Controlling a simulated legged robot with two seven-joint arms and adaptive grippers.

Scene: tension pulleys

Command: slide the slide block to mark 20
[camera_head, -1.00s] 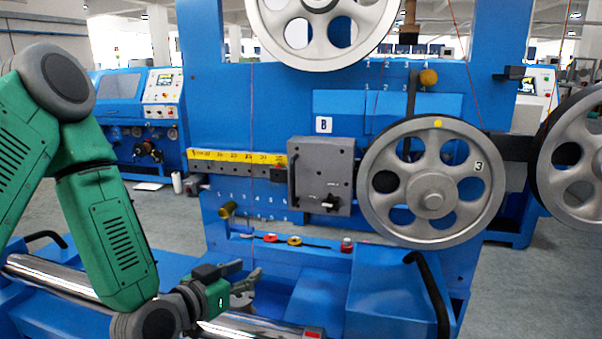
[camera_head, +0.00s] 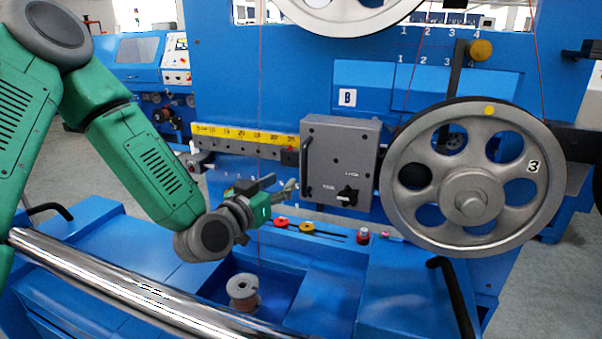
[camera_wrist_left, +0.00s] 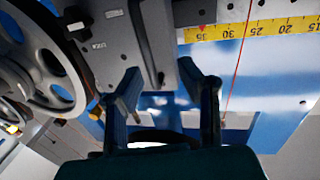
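The slide block (camera_head: 340,165) is a grey box with a black vertical handle (camera_head: 307,161) on its left side and a black knob. It sits at the right end of the yellow scale (camera_head: 243,135). In the left wrist view the scale (camera_wrist_left: 255,28) appears upside down, with a small red pointer near 35 and mark 20 farther right. My left gripper (camera_head: 285,188) is below and left of the handle. In the left wrist view its two fingers (camera_wrist_left: 163,80) are spread, with the handle (camera_wrist_left: 151,45) ahead between them, apparently not gripped. My right gripper is out of view.
A large spoked wheel (camera_head: 472,200) stands right of the block. A thin red wire (camera_head: 261,90) runs vertically near my left gripper down to a spool (camera_head: 243,290). A polished roller (camera_head: 130,285) lies in front. Small coloured knobs (camera_head: 306,227) sit below the block.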

